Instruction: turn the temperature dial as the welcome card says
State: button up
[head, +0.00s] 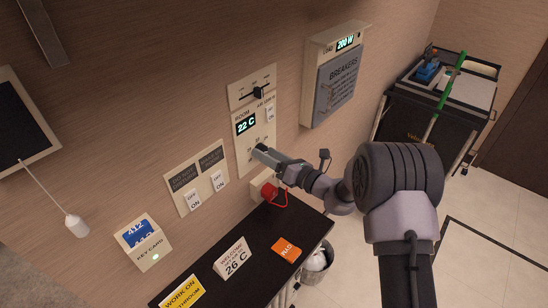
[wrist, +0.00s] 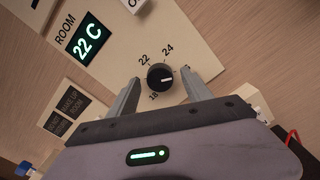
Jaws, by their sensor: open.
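The temperature dial (wrist: 160,77) is a round black knob on the cream room panel (wrist: 186,30), with 18, 22 and 24 legible around it. A pale mark shows on its face; I cannot read its exact setting. The room display (head: 246,125) reads 22 C, also in the wrist view (wrist: 88,39). The welcome card (head: 232,257) stands on the dark shelf and shows 26 C. My gripper (head: 261,151) is at the panel and hides the dial in the head view. In the wrist view its open fingers flank the dial, with visible gaps on both sides.
A slider (head: 259,92) sits above the display. A breaker box (head: 338,80) is to the right. A red object (head: 269,190) with a cord is just below my gripper.

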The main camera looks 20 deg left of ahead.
jog(key=p+v, duration=0.1)
jog(key=v, duration=1.6)
jog(key=shift+s+d, duration=0.1)
jog(key=s+d+r+n+g+h+b, duration=0.1)
jog(key=s+r+n+g+h+b, duration=0.25)
jog(key=s+n, duration=0.55)
jog(key=s+d+r+n+g+h+b, duration=0.1)
jog(key=s+r+n+g+h+b, duration=0.2)
jog(key=s+n, duration=0.55)
jog(key=s+d+n+t+h+b, duration=0.1)
jog(key=s+d+n+t+h, duration=0.1)
jog(key=d, duration=0.5)
jog(key=s+d+f+n+t+h+b, duration=0.1)
jog(key=s+d+n+t+h+b, duration=0.1)
jog(key=s+d+h, duration=0.4)
jog(key=s+d+n+t, duration=0.1)
jog(key=n, duration=0.1)
jog(key=shift+n, duration=0.35)
jog(key=shift+s+f+t, duration=0.1)
jog(key=shift+t, duration=0.15)
